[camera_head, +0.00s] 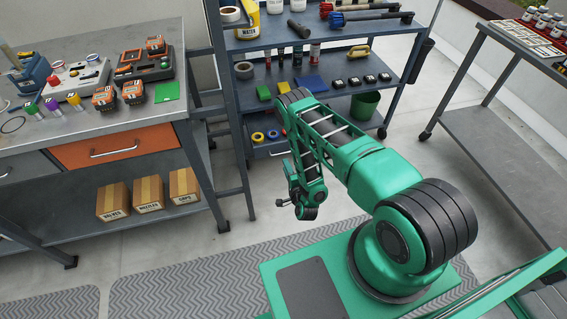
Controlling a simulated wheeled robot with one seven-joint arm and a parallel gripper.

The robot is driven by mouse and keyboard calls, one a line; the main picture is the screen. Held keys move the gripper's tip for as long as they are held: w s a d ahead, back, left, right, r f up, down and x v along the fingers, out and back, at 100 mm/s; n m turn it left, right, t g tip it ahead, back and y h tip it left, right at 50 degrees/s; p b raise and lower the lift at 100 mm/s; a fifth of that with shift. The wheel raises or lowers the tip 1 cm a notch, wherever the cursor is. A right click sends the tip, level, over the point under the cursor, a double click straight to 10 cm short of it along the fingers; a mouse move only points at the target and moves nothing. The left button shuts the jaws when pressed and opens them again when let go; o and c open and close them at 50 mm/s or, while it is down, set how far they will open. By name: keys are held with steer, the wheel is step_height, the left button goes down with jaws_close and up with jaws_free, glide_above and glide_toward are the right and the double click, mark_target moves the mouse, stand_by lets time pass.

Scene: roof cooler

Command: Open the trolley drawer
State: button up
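The grey trolley (236,47) stands at the back centre with several shelves. Low on it, behind my arm, is a dark grey front with a pale bar handle (280,153), which looks like the trolley drawer (262,152). Yellow and blue rolls show just above this front; I cannot tell whether they lie in the drawer or on a shelf. My arm covers the right part of the drawer. My gripper (284,202) hangs in front of and below the handle in the picture, apart from it, with nothing seen in it. Its fingers are too small to read.
A workbench (60,140) at left has an orange drawer (115,146), tools on top and cardboard boxes (148,194) below. A dark upright frame (235,130) stands between bench and trolley. Another trolley (490,135) stands at right. Grey floor mats (190,285) lie in front.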

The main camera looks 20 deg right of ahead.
steer(key=shift+v, duration=1)
